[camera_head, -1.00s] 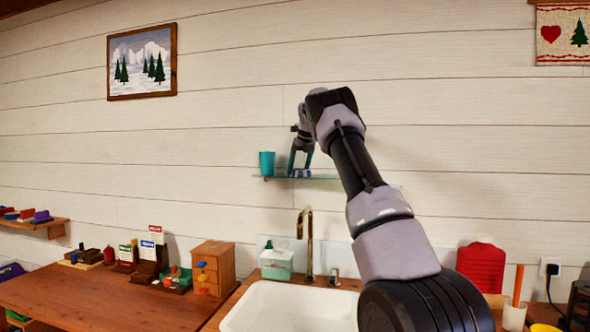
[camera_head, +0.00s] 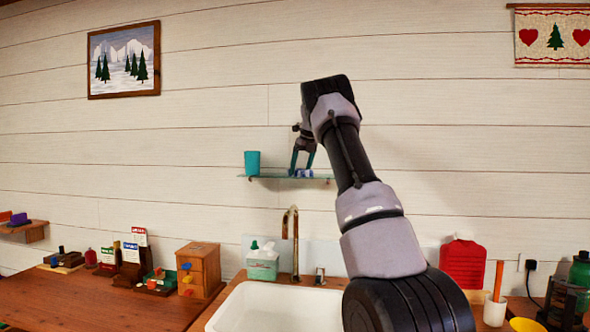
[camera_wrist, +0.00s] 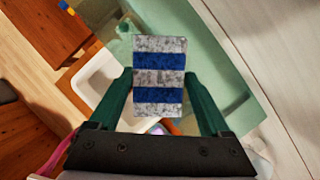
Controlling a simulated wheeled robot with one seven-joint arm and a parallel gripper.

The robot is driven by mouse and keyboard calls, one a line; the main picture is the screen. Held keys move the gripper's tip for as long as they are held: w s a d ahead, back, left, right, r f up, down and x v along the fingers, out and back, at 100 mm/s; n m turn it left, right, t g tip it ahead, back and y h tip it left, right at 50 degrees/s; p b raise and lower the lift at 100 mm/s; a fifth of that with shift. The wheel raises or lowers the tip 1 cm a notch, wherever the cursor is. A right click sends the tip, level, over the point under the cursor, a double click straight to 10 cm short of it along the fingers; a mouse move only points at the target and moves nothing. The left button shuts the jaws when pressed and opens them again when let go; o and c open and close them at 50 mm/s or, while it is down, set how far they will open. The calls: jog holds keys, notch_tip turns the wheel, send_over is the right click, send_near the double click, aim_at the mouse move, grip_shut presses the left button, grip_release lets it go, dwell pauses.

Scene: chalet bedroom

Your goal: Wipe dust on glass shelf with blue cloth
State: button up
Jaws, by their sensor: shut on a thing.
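The glass shelf (camera_head: 275,178) is a thin greenish pane on the white plank wall, above the sink. My gripper (camera_head: 303,166) is over its right part, pointing down. It is shut on a folded blue and grey striped cloth (camera_head: 301,173), which appears to be at the shelf top; exact contact is hard to tell. In the wrist view the cloth (camera_wrist: 160,88) sits between the two green fingers, with the greenish glass (camera_wrist: 226,75) beside and beyond it. A teal cup (camera_head: 252,163) stands at the shelf's left end. I cannot make out dust.
Below are a white sink (camera_head: 275,308), a gold tap (camera_head: 291,240) and a soap bottle (camera_head: 262,261). A small wooden drawer box (camera_head: 200,268) stands left of the sink, a red bottle (camera_head: 463,264) right. The shelf between cup and gripper is clear.

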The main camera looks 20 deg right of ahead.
aim_at(286, 175)
jog(key=shift+w+a+f, duration=0.1)
jog(key=shift+w+a, duration=0.4)
jog(key=shift+a, duration=0.25)
jog(key=shift+w+a, duration=0.45)
jog(key=shift+a, duration=0.3)
jog(key=shift+w+a+f, duration=0.1)
jog(key=shift+w+a, duration=0.4)
jog(key=shift+a, duration=0.25)
jog(key=shift+w+a+r, duration=0.1)
jog(key=shift+w+a, duration=0.5)
jog(key=shift+a, duration=0.3)
jog(key=shift+w+a+r, duration=0.1)
jog(key=shift+w+a, duration=0.55)
jog(key=shift+a, duration=0.2)
jog(key=shift+w+a+r, duration=0.1)
jog(key=shift+w+a, duration=0.5)
jog(key=shift+a, duration=0.3)
jog(key=shift+s+d+f, duration=0.1)
jog(key=shift+s+d, duration=0.65)
jog(key=shift+d, duration=0.35)
jog(key=shift+s+d+f, duration=0.1)
jog(key=shift+s+d, duration=0.7)
jog(key=shift+d, duration=0.35)
jog(key=shift+s+d+f, duration=0.1)
jog(key=shift+s+d, duration=0.65)
jog(key=shift+d, duration=0.35)
